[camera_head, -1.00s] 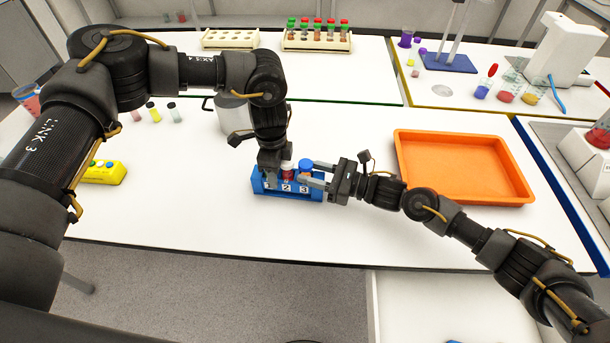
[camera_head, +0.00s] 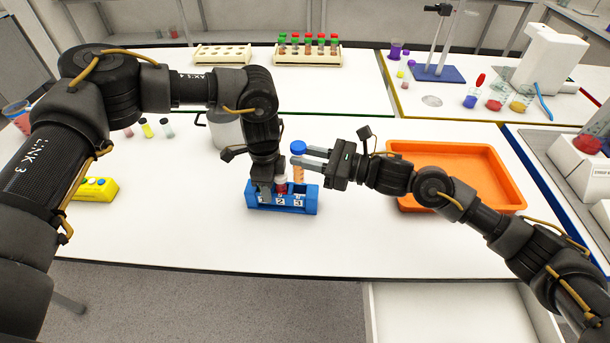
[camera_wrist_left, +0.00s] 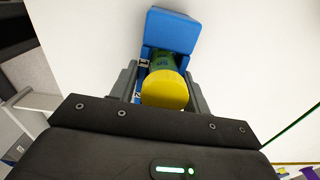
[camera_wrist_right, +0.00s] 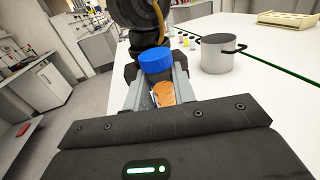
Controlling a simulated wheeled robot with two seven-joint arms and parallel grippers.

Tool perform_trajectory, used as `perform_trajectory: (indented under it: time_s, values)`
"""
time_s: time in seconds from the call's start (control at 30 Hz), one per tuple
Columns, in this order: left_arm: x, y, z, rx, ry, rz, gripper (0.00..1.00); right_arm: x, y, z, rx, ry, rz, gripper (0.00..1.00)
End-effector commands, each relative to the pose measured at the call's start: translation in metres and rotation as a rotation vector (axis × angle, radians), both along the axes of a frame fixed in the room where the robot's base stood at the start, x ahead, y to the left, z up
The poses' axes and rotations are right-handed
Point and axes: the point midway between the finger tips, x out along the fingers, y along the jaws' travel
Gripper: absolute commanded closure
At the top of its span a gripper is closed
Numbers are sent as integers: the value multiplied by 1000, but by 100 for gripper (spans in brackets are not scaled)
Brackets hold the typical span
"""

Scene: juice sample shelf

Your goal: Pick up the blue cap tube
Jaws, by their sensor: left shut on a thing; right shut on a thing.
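The blue cap tube (camera_head: 298,148) holds orange contents. My right gripper (camera_head: 300,157) is shut on it and holds it upright above the blue rack (camera_head: 310,204). The right wrist view shows its blue cap (camera_wrist_right: 155,62) between the fingers. My left gripper (camera_head: 265,190) is at slot 1 of the rack. The left wrist view shows it shut on a green tube with a yellow cap (camera_wrist_left: 165,90), at the rack. That tube is hidden behind the gripper in the head view. A tube with red contents (camera_head: 281,187) stands in slot 2. Slot 3 looks empty.
An orange tray (camera_head: 505,170) lies right of the rack, behind my right arm. A grey pot (camera_head: 226,130) stands behind my left arm. A yellow button box (camera_head: 95,189) is at left. The white table in front of the rack is clear.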

Motion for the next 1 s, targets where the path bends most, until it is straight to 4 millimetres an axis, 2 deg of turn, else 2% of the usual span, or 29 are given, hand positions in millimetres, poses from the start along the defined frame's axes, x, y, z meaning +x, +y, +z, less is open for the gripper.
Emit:
perform_trajectory:
  time_s: [0.03,0.1,0.3,0.5,0.77,0.8,0.97,1.0]
  values:
    - [0,0,0,0,0,0,81,0,0,14,1,-6,1,97]
    - [0,0,0,0,0,0,81,0,0,31,1,-6,0,97]
    - [0,0,0,0,0,0,81,0,0,65,1,-2,0,97]
    - [0,0,0,0,0,0,81,0,0,78,0,0,-1,97]
    - [0,0,0,0,0,0,81,0,0,79,0,1,-1,97]
    - [0,0,0,0,0,0,49,0,0,79,0,1,-1,97]
    - [0,0,0,0,0,0,28,0,0,79,0,0,-1,97]
    - [0,0,0,0,0,0,28,0,0,79,0,0,-1,97]
